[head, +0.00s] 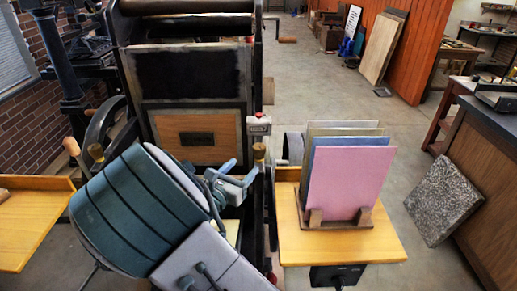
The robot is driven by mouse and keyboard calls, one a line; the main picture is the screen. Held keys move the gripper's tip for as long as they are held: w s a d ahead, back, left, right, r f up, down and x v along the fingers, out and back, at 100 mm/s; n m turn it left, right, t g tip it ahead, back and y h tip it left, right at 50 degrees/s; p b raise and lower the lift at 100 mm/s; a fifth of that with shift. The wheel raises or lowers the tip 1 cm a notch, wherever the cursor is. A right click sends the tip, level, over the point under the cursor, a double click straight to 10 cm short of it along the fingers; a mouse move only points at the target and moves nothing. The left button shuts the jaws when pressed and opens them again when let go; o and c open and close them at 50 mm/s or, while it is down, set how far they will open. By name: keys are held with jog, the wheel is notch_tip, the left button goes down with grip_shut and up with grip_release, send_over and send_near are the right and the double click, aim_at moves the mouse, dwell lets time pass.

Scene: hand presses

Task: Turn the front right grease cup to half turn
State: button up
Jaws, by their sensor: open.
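The hand press (195,90) stands in front of me. A small brass-coloured cup (259,151) stands upright at the press's front right corner, which looks like the front right grease cup. Its turn position is too small to read. My gripper (243,172) has blue-grey fingers and is open and empty. It is just left of and slightly below the cup in the picture, and I see no contact. My large arm links hide the press's lower front.
A switch box (259,126) with a red button is mounted above the right cup. A wooden side table (370,245) at the right bears a rack of upright coloured sheets (347,180). Another wooden board (30,225) is at the left.

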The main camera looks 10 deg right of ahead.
aim_at(256, 153)
jog(key=p+x, duration=0.1)
jog(key=x, duration=0.9)
jog(key=shift+w+d, duration=0.2)
jog(key=shift+d, duration=0.1)
jog(key=c, duration=1)
